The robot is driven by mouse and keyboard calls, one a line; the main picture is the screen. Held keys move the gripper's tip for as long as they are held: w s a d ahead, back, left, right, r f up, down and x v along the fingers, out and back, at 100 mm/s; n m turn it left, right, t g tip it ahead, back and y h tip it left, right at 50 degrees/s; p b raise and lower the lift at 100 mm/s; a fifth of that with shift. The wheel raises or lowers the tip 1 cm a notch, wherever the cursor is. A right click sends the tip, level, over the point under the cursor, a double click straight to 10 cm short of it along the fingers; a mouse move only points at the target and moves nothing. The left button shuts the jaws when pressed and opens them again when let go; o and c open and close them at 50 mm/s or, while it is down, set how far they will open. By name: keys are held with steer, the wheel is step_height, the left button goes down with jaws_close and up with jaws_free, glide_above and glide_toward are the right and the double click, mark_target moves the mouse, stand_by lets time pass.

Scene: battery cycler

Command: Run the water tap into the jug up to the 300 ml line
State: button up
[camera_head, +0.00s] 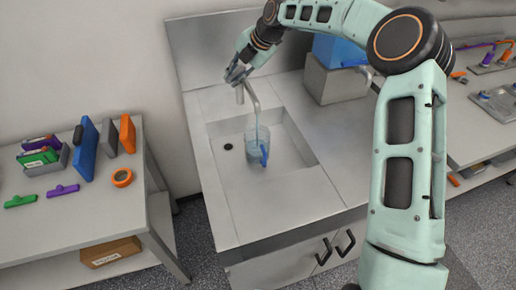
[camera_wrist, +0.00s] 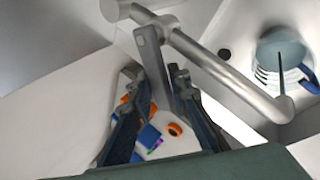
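The clear jug (camera_head: 252,142) stands upright in the sink basin under the spout, its blue handle facing front right. A thin stream appears to run from the tap (camera_head: 251,93) into it. The jug also shows in the wrist view (camera_wrist: 272,62), with graduation marks on its side; I cannot read the level against them. My gripper (camera_head: 237,75) is at the tap's upright lever. In the wrist view, the lever (camera_wrist: 152,58) stands between the two fingers of my gripper (camera_wrist: 158,76), which are parted; firm contact is not visible.
The sink basin (camera_head: 295,145) has a dark drain (camera_head: 228,147) left of the jug. The left table (camera_head: 60,225) holds several coloured items. The counter in front of the basin is clear.

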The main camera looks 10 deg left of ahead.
stand_by(0.3)
steer(key=shift+w+a+f+m+b, duration=0.1)
steer(key=shift+a+f+m+b, duration=0.25)
steer(key=shift+b, duration=0.5)
steer(key=shift+w+a+r+m+t+h+b, duration=0.1)
steer(key=shift+m+t+h+b, duration=0.05)
steer(key=shift+m+t+b, duration=0.2)
steer(key=shift+a+r+m+t+h+b, duration=0.15)
steer(key=shift+m+t+b, duration=0.1)
steer(key=shift+m, duration=0.15)
steer(key=shift+w+r, duration=0.1)
steer(key=shift+m, duration=0.3)
stand_by(1.5)
